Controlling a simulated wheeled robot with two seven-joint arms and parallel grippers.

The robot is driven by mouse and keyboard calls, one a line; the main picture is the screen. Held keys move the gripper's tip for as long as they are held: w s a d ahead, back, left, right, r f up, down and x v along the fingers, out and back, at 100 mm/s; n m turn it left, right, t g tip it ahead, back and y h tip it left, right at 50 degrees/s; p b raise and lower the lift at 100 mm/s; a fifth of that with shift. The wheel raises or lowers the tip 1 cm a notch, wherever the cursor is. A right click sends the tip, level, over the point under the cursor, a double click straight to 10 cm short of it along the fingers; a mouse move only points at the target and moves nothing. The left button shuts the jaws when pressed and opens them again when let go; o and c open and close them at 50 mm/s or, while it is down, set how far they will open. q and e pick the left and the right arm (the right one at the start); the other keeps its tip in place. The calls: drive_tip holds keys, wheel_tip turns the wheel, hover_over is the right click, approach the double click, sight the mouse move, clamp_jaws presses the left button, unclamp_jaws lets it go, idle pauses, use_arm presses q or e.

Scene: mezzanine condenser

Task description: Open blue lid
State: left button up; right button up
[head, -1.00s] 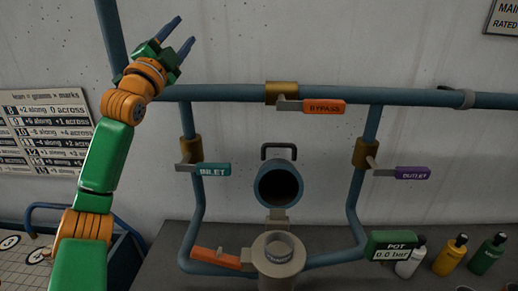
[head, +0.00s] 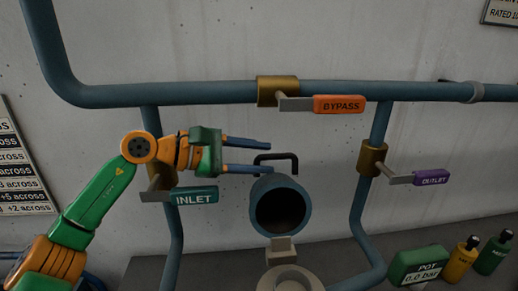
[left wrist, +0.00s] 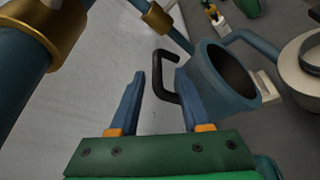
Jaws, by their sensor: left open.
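The blue lid (head: 268,197) stands swung up on its hinge (head: 281,246) above the pot (head: 290,280), its dark hollow facing me. A black U-shaped handle (head: 293,163) sticks out from its back; the handle also shows in the left wrist view (left wrist: 158,72). My left gripper (head: 270,157) is open and empty, its fingers pointing right toward the handle. In the left wrist view the handle appears between the fingertips (left wrist: 160,75); I cannot tell whether it lies fully between them. Nothing is gripped. My right gripper is out of view.
The inlet valve handle (head: 194,195) is just below my left gripper. The bypass handle (head: 339,104) is above on the horizontal pipe (head: 200,93), the outlet handle (head: 432,177) at right. A green pot gauge (head: 418,266) and bottles (head: 463,260) stand lower right.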

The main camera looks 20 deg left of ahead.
sight(274, 158)
use_arm(q)
drive_tip(key=x, duration=0.3)
drive_tip(key=shift+w, duration=0.25)
drive_tip(key=shift+w+f, duration=0.1)
drive_tip(key=shift+f, duration=0.05)
drive_tip(key=shift+a, duration=0.35)
drive_tip(key=shift+c, duration=0.7)
drive_tip(key=shift+s+a+r, duration=0.2)
drive_tip(key=shift+s, duration=0.25)
drive_tip(key=c, duration=0.3)
drive_tip(key=shift+s, duration=0.1)
clamp_jaws()
drive_tip(key=shift+d+f, duration=0.1)
drive_tip(key=shift+f, duration=0.05)
